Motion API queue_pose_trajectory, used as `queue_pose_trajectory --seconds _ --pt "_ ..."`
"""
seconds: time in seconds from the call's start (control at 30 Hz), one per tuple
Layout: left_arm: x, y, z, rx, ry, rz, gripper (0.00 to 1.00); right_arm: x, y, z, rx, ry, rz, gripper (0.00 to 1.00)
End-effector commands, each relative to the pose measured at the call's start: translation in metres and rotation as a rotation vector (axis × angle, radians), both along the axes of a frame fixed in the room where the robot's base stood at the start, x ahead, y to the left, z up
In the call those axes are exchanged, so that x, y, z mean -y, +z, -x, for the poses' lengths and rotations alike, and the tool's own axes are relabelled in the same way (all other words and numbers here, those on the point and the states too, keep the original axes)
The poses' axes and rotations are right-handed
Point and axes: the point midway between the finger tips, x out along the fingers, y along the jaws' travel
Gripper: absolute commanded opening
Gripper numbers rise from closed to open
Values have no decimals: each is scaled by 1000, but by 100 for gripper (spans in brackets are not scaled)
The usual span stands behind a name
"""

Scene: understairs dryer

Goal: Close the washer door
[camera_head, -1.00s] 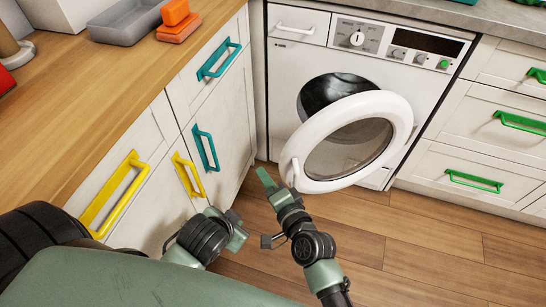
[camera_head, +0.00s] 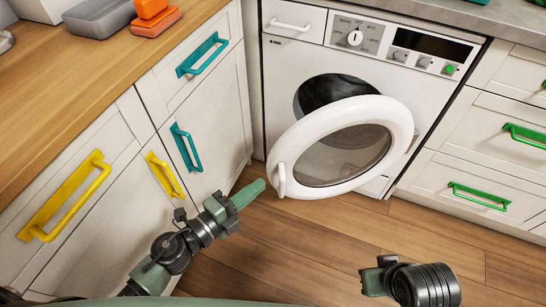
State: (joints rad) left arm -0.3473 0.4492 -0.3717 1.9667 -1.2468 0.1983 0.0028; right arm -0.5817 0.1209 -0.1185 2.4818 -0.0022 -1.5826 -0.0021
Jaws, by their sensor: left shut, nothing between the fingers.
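The washer (camera_head: 285,70) is white and built in under the counter. Its round white door (camera_head: 282,138), with a glass middle, stands open in front of the dark drum opening (camera_head: 325,92). A small white latch handle (camera_head: 281,180) is on the door's lower left rim. My left gripper (camera_head: 250,193), with green fingers, is shut and empty. Its tip is just left of the latch handle in the picture; I cannot tell whether they touch. A dark cylindrical part of my arm shows at the lower right, with no clear fingertips.
White cabinets with teal handles (camera_head: 203,55) and yellow handles (camera_head: 66,195) line the left side, close to my left arm. Drawers with green handles (camera_head: 480,196) stand right of the washer. The wooden floor (camera_head: 320,232) in front is clear. A grey tray (camera_head: 98,17) sits on the wooden counter.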

Motion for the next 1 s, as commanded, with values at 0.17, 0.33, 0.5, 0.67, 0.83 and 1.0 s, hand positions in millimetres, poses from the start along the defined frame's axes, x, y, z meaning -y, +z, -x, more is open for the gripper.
queue_pose_trajectory --seconds 0.17,0.33,0.5,0.67,0.83,1.0 --pt "25 0 -32 3 2 2 0 -1 8 0 1 0 -2 0" --pt "47 -3 -59 2 2 3 0 -1 11 -1 0 0 -3 0" --pt "44 -10 -84 2 4 1 0 -1 4 0 0 0 -3 0" --pt "43 -11 -96 1 3 3 0 -1 2 0 0 0 -3 0" --pt "43 -11 -98 -2 3 3 0 -1 1 0 0 0 -3 0" --pt "43 -11 -98 0 3 3 0 -1 2 0 0 0 -4 0"
